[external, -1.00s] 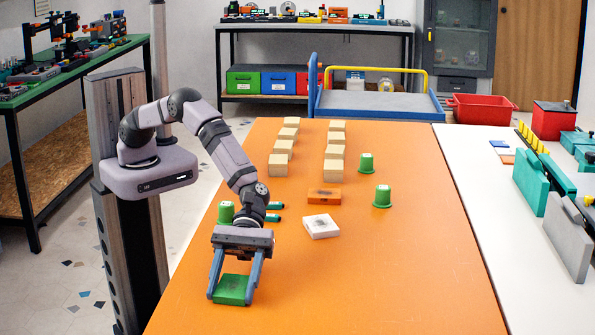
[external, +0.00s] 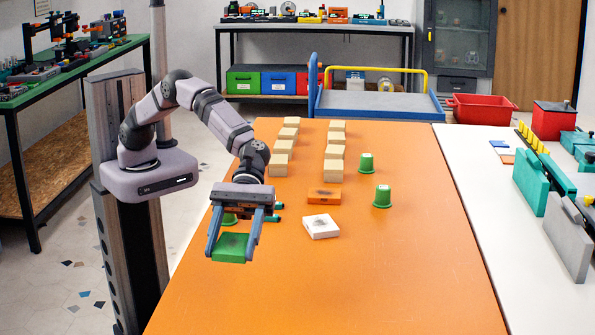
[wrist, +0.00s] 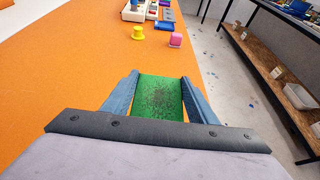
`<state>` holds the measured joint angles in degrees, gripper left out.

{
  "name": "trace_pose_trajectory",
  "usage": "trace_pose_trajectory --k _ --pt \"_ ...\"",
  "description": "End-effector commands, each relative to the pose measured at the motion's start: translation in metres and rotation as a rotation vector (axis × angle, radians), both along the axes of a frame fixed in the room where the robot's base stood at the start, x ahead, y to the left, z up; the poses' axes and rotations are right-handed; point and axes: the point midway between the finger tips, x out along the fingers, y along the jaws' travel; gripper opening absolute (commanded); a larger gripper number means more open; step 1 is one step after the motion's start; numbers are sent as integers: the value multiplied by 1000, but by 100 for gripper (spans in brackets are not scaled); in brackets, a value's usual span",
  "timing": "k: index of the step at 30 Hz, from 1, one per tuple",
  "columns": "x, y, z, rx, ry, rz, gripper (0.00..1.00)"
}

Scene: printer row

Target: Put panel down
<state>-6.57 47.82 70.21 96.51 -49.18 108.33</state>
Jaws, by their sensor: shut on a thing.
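The panel appears to be the flat green block with a dark speckled patch (external: 231,248). My gripper (external: 231,246) is shut on it, with one blue-grey finger on each side. The panel seems raised above the orange table near its left edge. In the wrist view the green panel (wrist: 160,97) sits between the two fingers, its speckled face showing.
The orange table (external: 380,285) is clear at the front and right. A white block (external: 321,227), an orange block (external: 324,197) and two green cups (external: 382,196) stand to the right. Two rows of wooden blocks (external: 334,170) stand farther back. The table's left edge is close to my gripper.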

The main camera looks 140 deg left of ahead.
Motion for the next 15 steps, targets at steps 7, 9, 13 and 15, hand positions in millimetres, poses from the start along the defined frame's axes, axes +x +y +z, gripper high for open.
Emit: trace_pose_trajectory --k 7,9,13,15 --pt "8 61 3 1 -12 90 30" --pt "9 87 4 2 -16 128 30" --pt "8 135 8 0 -22 204 30" --pt "8 159 10 -3 -24 248 30"
